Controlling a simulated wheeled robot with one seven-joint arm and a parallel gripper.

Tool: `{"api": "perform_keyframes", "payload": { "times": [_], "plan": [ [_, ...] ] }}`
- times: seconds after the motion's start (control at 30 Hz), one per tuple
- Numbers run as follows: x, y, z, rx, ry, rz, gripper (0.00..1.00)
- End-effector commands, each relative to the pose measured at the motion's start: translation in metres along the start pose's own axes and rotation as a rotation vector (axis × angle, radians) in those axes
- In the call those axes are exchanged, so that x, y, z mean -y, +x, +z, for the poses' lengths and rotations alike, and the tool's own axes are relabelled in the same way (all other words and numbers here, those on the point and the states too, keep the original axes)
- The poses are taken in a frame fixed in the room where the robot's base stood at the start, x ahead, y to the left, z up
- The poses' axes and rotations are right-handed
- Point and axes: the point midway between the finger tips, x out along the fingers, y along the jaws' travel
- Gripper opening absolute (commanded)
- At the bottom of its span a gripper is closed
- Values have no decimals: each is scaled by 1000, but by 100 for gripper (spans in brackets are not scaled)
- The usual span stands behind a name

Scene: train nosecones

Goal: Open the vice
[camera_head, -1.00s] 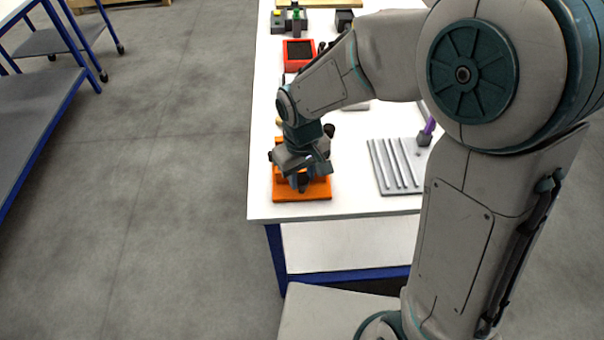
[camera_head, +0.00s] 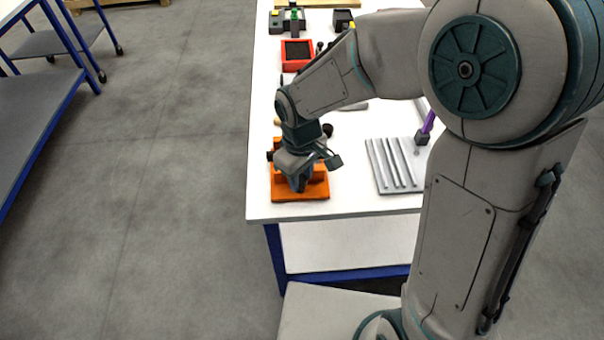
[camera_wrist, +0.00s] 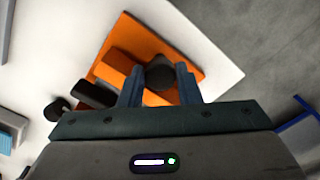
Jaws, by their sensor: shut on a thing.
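The orange vice (camera_head: 314,187) stands at the near left corner of the white table. In the wrist view its orange body (camera_wrist: 125,50) lies slanted under my gripper (camera_wrist: 160,78). The two blue-grey fingers stand on either side of a dark round knob (camera_wrist: 160,74) on the vice and are shut on it. In the head view my gripper (camera_head: 299,184) points down over the vice and hides part of it. The gap between the vice's jaws cannot be made out.
A grey ribbed plate (camera_head: 393,165) lies to the right on the table, with a purple-handled tool (camera_head: 428,122) beside it. A red tray (camera_head: 298,54) lies farther back. The table's left and front edges are close to the vice.

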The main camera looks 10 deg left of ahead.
Motion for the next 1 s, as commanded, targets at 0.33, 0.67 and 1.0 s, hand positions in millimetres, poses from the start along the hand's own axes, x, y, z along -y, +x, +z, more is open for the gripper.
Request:
{"api": "perform_keyframes", "payload": {
  "times": [0.33, 0.67, 1.0],
  "plan": [
    [0, -4, -6, -19, -3, 5, 8],
    [0, -4, -6, -19, -3, 4, 8],
    [-1, -4, -6, -19, -1, 5, 52]
  ]
}}
